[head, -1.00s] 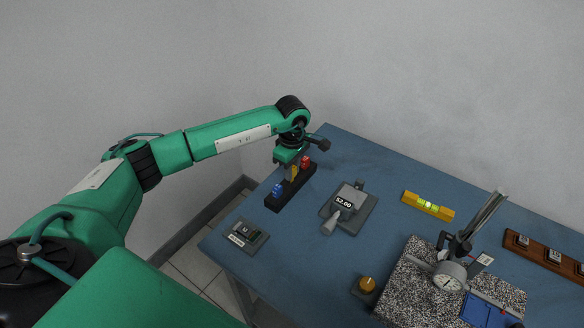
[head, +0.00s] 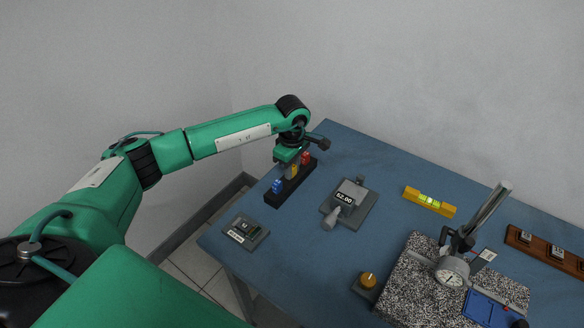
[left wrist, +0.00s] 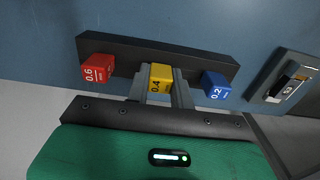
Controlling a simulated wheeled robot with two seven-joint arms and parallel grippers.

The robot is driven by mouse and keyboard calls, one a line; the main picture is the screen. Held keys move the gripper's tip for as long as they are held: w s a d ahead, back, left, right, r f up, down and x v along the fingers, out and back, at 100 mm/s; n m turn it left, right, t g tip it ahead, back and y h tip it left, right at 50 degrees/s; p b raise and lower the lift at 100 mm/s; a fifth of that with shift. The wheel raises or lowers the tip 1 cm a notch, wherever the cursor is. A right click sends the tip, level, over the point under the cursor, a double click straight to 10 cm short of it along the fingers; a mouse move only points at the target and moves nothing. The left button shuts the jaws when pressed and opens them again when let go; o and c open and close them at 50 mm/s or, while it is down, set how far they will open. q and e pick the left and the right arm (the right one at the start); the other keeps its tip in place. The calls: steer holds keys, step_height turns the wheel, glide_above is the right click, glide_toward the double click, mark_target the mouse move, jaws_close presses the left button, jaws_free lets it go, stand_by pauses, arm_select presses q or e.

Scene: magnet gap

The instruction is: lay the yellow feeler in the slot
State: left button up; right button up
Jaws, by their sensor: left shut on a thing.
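The yellow feeler (head: 294,171), marked 0.4 in the left wrist view (left wrist: 160,77), stands in the middle of the black rack (head: 272,199). A red feeler (left wrist: 97,68) marked 0.6 and a blue feeler (left wrist: 215,85) marked 0.2 stand in the rack on either side of it. My left gripper (left wrist: 161,88) is shut on the yellow feeler, one finger on each side, while the feeler is at the rack. Whether it is lifted at all I cannot tell. I cannot make out the slot clearly. My right gripper is not in view.
A grey device (head: 365,205) reading 52.00 stands right of the rack. A small grey labelled block (head: 246,232) lies near the table's left edge. A yellow level (head: 429,201), a speckled granite plate (head: 400,285) and a dial gauge (head: 452,271) are farther right.

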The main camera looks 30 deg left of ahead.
arm_select(q)
steer(key=shift+f, duration=0.15)
steer(key=o, duration=1)
steer(key=c, duration=0.5)
steer(key=shift+r+p, duration=0.8)
steer(key=shift+r, duration=1.5)
steer(key=shift+o, duration=0.4)
steer(key=o, duration=0.5)
